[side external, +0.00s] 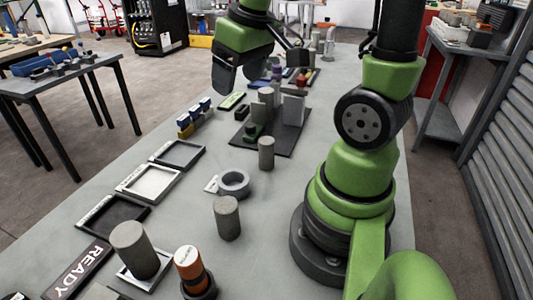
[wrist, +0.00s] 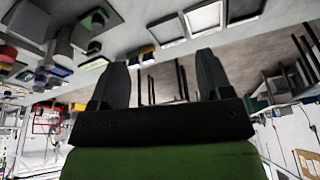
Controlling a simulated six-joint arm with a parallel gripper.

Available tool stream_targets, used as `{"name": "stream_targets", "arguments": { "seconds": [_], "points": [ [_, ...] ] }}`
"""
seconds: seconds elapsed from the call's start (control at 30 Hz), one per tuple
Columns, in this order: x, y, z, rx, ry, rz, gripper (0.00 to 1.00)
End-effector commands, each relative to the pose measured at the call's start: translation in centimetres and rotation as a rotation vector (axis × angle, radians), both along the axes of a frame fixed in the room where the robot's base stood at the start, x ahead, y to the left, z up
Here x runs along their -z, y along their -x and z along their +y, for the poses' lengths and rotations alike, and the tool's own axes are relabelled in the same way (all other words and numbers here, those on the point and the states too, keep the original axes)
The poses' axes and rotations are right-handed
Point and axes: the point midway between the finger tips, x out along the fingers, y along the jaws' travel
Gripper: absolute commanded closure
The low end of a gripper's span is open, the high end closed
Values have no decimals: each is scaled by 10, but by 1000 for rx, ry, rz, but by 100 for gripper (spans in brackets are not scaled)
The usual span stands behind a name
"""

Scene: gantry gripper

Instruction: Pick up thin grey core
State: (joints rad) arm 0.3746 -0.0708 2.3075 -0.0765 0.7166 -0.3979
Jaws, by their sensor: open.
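Several plain grey cylinders stand upright on the bench in the side external view. The slimmest of those standing clear is a thin grey core (side external: 266,153), at the near edge of the dark plate (side external: 246,142). A thicker grey cylinder (side external: 227,218) stands nearer, and the thickest (side external: 134,250) stands in a tray at the front left. My gripper (wrist: 162,78) is open and empty in the wrist view, with nothing between its fingers. It is at the far part of the bench, above the surface and well away from the thin core. I cannot clearly make out that core in the wrist view.
Grey blocks and cylinders crowd the dark plate. A grey ring (side external: 233,183) lies on the bench before it. Shallow trays (side external: 148,182) line the left side. An orange-and-black part (side external: 189,266) stands at the front. Bare bench surrounds the middle cylinder.

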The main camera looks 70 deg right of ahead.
Motion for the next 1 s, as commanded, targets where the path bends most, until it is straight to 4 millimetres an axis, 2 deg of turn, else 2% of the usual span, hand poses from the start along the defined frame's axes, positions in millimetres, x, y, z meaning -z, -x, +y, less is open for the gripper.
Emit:
{"name": "stream_targets", "arguments": {
  "seconds": [0.03, 0.1, 0.2, 0.33, 0.5, 0.7, 1.0],
  "points": [
    [17, -3, -18, -4, 4, 61, 28],
    [40, -4, -39, -30, 11, 125, 28],
    [70, 0, -65, -71, 5, 202, 28],
    [100, 8, -86, -114, -12, 266, 28],
    [119, 14, -95, -142, -26, 297, 28],
    [149, 14, -95, -145, -30, 301, 28],
    [175, 15, -93, -145, -29, 300, 28]
  ]
}}
